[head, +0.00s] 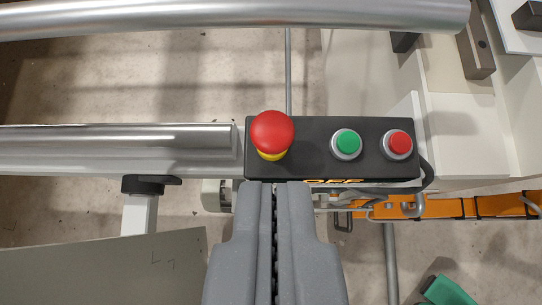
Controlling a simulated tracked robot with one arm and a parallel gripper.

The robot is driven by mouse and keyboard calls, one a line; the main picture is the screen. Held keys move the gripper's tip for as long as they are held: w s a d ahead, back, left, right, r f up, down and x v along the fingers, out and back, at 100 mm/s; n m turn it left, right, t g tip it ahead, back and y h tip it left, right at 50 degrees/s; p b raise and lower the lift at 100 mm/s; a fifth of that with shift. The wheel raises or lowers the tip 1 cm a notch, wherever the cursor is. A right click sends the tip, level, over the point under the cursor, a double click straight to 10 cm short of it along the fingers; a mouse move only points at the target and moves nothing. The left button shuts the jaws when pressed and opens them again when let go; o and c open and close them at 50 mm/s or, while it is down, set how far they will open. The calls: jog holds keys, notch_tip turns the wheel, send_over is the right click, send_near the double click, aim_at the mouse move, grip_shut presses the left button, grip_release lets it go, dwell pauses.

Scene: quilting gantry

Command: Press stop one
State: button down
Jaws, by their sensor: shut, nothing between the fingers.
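A black control box (315,163) sits at the end of the metal rail. It carries a large red mushroom stop button (272,132) on a yellow base at its left end. A green button (346,142) is in its middle and a smaller flat red button (398,142) is at its right end. My gripper (273,184) is shut and empty. Its tips overlap the lower edge of the box in the picture, just below the mushroom button. I cannot tell whether they touch the box. Part of the lettering on the box's lower edge is hidden.
A metal rail (120,150) runs left from the box, and a thicker tube (230,15) crosses the top. A white frame (465,130) stands at right. An orange bar (440,207) lies below it. A grey panel (100,270) fills the lower left.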

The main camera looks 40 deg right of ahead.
jog(key=x, duration=0.6)
jog(key=p, duration=0.1)
send_over(275, 144)
notch_tip(275, 144, down, 4)
jog(key=shift+s+a, duration=0.1)
jog(key=shift+f+b, duration=1.1)
jog(key=shift+f, duration=0.2)
jog(key=shift+s+a+f+b, duration=0.1)
jog(key=shift+f+b, duration=0.9)
jog(key=shift+f, duration=0.2)
